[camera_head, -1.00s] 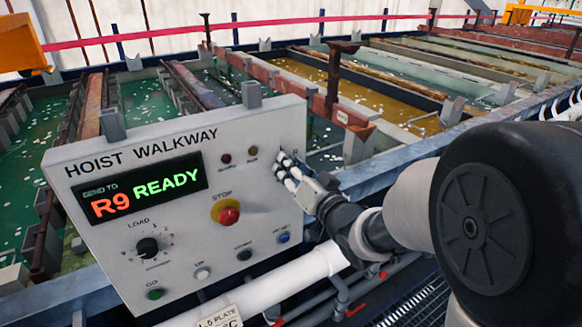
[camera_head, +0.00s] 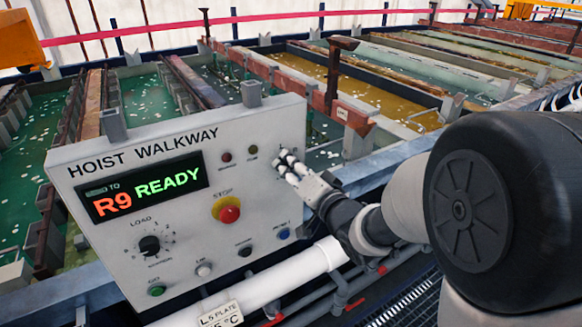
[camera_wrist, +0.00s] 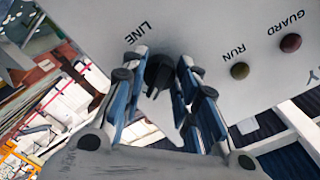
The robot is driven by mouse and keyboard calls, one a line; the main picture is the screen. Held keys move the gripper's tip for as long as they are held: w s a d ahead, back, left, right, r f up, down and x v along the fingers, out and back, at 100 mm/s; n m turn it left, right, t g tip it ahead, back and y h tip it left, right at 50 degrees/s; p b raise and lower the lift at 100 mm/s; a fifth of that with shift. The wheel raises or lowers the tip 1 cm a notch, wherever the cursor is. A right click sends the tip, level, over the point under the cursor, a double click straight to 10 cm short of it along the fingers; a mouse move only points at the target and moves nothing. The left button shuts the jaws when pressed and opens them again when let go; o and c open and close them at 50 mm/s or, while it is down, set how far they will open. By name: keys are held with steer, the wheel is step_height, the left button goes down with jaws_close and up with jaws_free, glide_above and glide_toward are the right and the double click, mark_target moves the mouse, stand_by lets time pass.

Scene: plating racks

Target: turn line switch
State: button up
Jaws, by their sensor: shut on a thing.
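The line switch (camera_wrist: 158,72) is a small black knob under the word LINE on the grey panel, seen in the wrist view. My gripper (camera_wrist: 160,84) has its blue-and-black fingers on both sides of the knob and is shut on it. In the head view my gripper (camera_head: 287,162) is at the upper right of the panel face (camera_head: 180,235), and its fingers hide the switch there. The panel reads HOIST WALKWAY, and its display (camera_head: 141,190) shows R9 READY.
A red stop button (camera_head: 229,214) on a yellow ring, a black load knob (camera_head: 149,245) and several small buttons are on the panel left of and below my gripper. A white pipe (camera_head: 270,282) runs below the panel. Open tanks with liquid lie behind it.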

steer(key=o, duration=1.1)
steer(key=v, duration=0.7)
steer(key=shift+s+d, duration=0.1)
steer(key=shift+s, duration=0.15)
steer(key=shift+d, duration=0.1)
